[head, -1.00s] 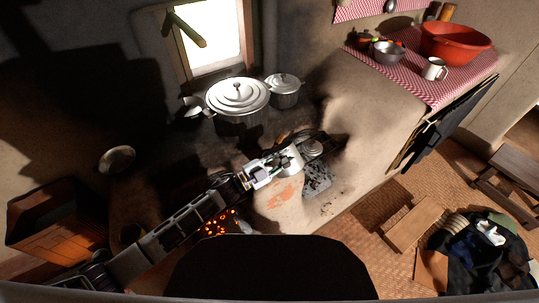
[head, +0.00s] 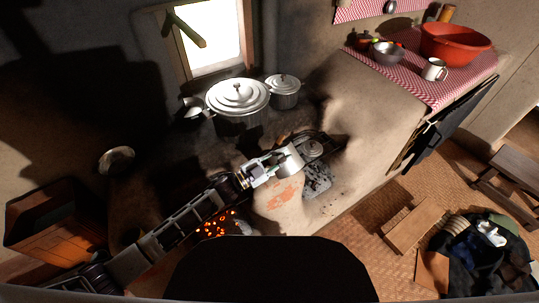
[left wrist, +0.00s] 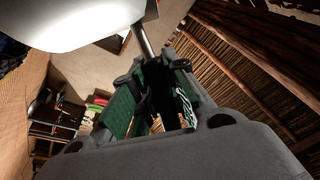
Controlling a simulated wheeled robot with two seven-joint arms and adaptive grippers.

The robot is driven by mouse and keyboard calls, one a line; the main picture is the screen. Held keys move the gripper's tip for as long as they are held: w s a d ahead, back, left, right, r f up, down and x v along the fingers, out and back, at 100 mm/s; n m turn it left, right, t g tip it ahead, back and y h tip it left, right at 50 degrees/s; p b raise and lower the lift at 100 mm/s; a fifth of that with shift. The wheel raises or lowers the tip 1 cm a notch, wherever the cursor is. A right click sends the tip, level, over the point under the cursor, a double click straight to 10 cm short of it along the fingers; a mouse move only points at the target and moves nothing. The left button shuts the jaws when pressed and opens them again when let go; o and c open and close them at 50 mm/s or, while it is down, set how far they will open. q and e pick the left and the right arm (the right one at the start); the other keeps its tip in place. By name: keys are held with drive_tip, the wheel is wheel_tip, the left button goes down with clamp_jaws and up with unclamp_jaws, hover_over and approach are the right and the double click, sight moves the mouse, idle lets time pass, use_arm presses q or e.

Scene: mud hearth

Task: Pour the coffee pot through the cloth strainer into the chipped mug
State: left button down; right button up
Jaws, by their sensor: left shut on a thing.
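My left gripper (head: 267,168) is shut on the handle of a pale, rounded vessel (head: 291,158), which looks like the coffee pot. It is over the clay hearth. In the left wrist view the green pads of my gripper (left wrist: 160,100) close around a thin metal handle, with the pale body (left wrist: 70,18) at upper left. Its tilt and contents cannot be told. A white mug (head: 434,70) stands on the checked cloth at the upper right; no chip can be made out. I cannot make out the cloth strainer. My right gripper is out of view.
A small lidded pot (head: 313,149) sits just right of the held vessel, by dark charcoal. Glowing embers (head: 215,224) lie below my left forearm. A red basin (head: 455,42) and metal bowl (head: 387,53) share the checked cloth.

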use_arm(q)
drive_tip(key=shift+r, duration=0.2)
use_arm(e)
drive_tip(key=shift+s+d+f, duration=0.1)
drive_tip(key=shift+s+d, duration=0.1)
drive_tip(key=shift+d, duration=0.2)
use_arm(q)
drive_tip(key=shift+w, duration=0.1)
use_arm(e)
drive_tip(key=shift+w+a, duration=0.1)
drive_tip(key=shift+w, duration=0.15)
use_arm(q)
drive_tip(key=shift+a+r+n, duration=0.1)
drive_tip(key=shift+r+n, duration=0.05)
drive_tip(key=shift+n, duration=0.15)
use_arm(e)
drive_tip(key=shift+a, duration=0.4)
